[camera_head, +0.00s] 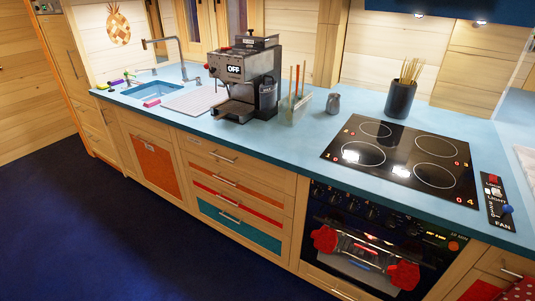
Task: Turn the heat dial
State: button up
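Several dark round dials (353,205) sit in a row on the black control panel along the top of the oven (320,225) front. Their labels are too small to read, so I cannot tell which one is the heat dial or how it is turned. A small display and an orange round spot show at the right end of this panel. Red oven mitts (325,239) hang at the two ends of the oven handle, below the dials. The black cooktop (398,151) above has red digits near its corners. My gripper is not in view.
A switch panel (497,207) marked FAN lies right of the cooktop. The dark blue floor (130,220) before the cabinets is clear.

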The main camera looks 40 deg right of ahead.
aim_at(411, 230)
jog(key=z, duration=1.4)
jog(key=i+j+u, duration=0.1)
jog(key=j+u, duration=0.3)
jog(key=i+j+u, duration=0.1)
jog(key=u, duration=0.3)
